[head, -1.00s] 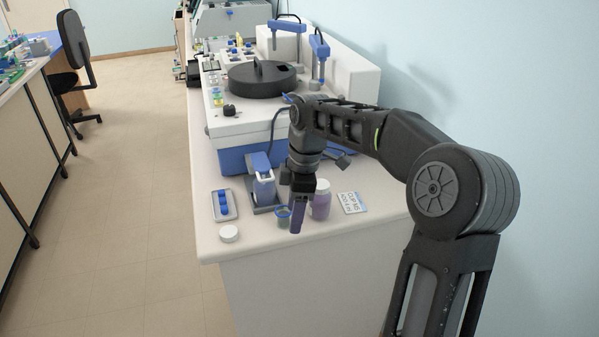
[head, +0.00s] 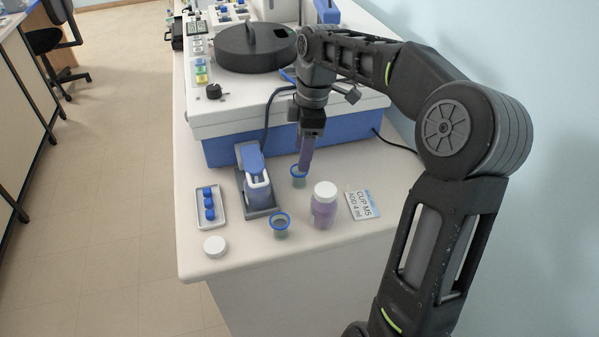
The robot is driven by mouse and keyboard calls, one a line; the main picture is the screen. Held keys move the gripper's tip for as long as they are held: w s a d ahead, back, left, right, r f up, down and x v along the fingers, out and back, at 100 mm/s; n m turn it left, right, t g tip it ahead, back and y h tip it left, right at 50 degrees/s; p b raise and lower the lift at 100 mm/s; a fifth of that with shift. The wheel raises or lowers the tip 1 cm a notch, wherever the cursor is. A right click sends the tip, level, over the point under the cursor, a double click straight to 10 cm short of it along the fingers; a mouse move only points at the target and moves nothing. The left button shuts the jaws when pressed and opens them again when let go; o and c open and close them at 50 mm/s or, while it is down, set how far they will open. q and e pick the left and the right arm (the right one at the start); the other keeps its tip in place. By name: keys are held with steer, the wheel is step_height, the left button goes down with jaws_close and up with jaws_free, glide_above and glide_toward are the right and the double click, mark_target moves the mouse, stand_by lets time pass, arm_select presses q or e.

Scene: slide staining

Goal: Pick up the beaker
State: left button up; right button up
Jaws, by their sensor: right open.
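Two small blue-rimmed clear cups stand on the white bench: a near cup (head: 280,228) and a far cup (head: 298,182). I cannot tell which of them is the beaker. My right gripper (head: 304,167) points down at the far cup's rim and hides part of it. Its jaws are open, with the purple fingers seen nearly edge-on. I cannot tell whether they touch the cup. The near cup stands free of the gripper. My left gripper is out of view.
A white-capped bottle of purple liquid (head: 324,207) stands right of the near cup, beside a card reading "CUP M5 ADD 4 ml" (head: 362,205). A blue-grey dispenser (head: 256,183), a tray (head: 220,212) and a white cap (head: 214,246) are left. A large machine (head: 225,120) stands behind.

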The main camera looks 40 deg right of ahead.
mark_target(299, 177)
steer(key=shift+w+a+f, duration=0.1)
steer(key=shift+w+f, duration=0.05)
steer(key=shift+f, duration=1.2)
steer(key=shift+w+a+f+p, duration=0.15)
steer(key=shift+f+p, duration=0.15)
steer(key=shift+f, duration=1)
steer(key=shift+a+f+p, duration=0.1)
steer(key=shift+f+p, duration=0.2)
steer(key=shift+f, duration=1)
jaws_close()
